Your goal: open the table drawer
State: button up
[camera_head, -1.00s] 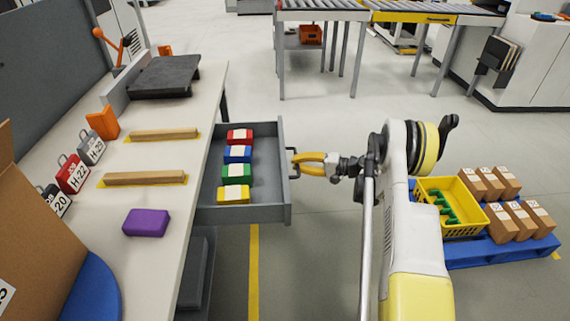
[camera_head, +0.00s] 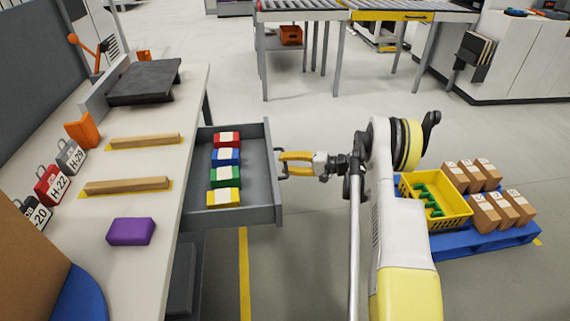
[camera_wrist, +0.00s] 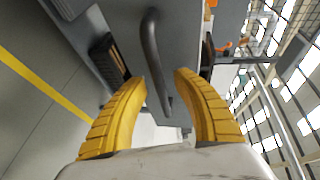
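The grey table drawer (camera_head: 262,190) stands well out from the right side of the workbench (camera_head: 155,262). Its front carries a dark bar handle (camera_head: 278,160), which also shows in the wrist view (camera_wrist: 152,50). My gripper (camera_head: 283,163) is at the handle from the right. In the wrist view my gripper's yellow fingers (camera_wrist: 160,80) are spread, with the bar between them and a gap on each side. Red (camera_head: 227,139), blue (camera_head: 226,157), green (camera_head: 224,176) and yellow (camera_head: 223,197) labelled blocks lie in a row inside the drawer.
A purple block (camera_head: 131,231) and two wooden strips (camera_head: 126,185) lie on the bench. A yellow crate (camera_head: 452,222) and several cardboard boxes (camera_head: 484,215) rest on a blue pallet (camera_head: 475,241) at right. Bare floor lies behind the drawer.

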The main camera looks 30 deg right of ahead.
jog(key=v, duration=1.2)
jog(key=s+a+r+n+g+h, duration=0.25)
jog(key=a+r+g+h, duration=0.2)
jog(key=a+r, duration=1.3)
jog(key=s+a+r+n+h, duration=0.1)
jog(key=s+a+n+h, duration=0.1)
jog(key=s, duration=1)
jog(key=s+a+r+n+t+h, duration=0.1)
jog(key=s+a+h, duration=0.4)
jog(key=s, duration=0.8)
jog(key=shift+s+a+r+n, duration=0.25)
jog(key=shift+a+r+n, duration=0.2)
jog(key=shift+n, duration=0.4)
